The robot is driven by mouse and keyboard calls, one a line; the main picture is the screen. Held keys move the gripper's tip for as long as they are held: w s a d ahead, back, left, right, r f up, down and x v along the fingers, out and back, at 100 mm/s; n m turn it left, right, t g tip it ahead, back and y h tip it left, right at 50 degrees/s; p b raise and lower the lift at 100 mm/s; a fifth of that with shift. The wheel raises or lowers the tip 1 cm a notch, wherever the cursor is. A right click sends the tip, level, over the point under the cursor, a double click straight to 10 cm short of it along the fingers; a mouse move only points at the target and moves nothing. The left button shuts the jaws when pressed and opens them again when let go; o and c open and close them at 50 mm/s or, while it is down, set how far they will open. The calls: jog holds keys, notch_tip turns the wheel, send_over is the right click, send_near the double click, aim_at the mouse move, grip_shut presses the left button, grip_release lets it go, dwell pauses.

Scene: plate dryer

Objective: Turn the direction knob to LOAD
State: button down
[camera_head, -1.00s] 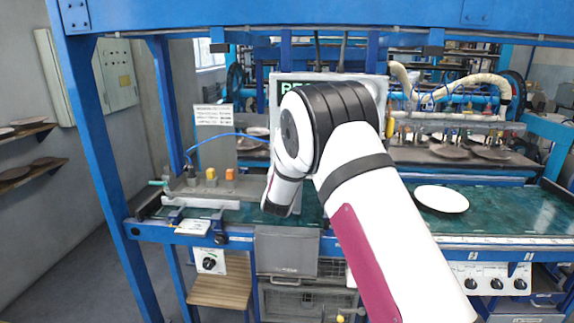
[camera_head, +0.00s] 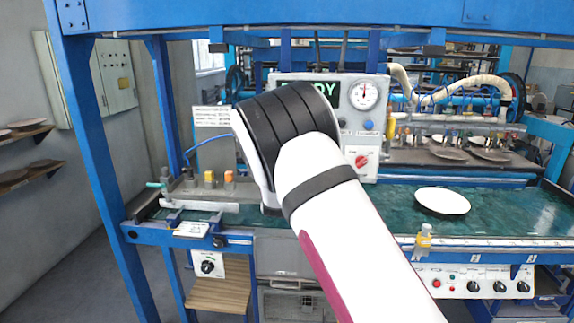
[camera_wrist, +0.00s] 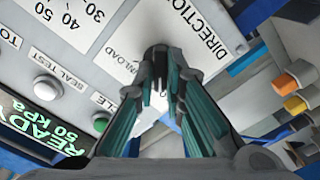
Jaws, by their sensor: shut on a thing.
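The white direction plate (camera_wrist: 178,25) shows in the wrist view with the word DIRECTION and part of the word UNLOAD. The direction knob (camera_wrist: 158,54) is a small dark piece at my fingertips, mostly hidden by them. My gripper (camera_wrist: 161,76) is shut on it, with its green-padded fingers on either side. I cannot read where the knob points, and the LOAD mark is hidden. In the head view my arm covers the gripper and knob.
The control box has a green READY display (camera_wrist: 40,135), a pressure gauge (camera_head: 364,95) and a red knob (camera_head: 361,160). Orange and yellow buttons (camera_head: 229,176) stand at left. A white plate (camera_head: 443,201) lies on the green belt (camera_head: 520,215).

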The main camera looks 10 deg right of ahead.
jog(key=shift+f, duration=0.1)
dwell(0.3)
jog(key=c, duration=1.7)
grip_release()
jog(key=shift+o, duration=0.2)
jog(key=shift+s, duration=0.1)
jog(key=v, duration=1.2)
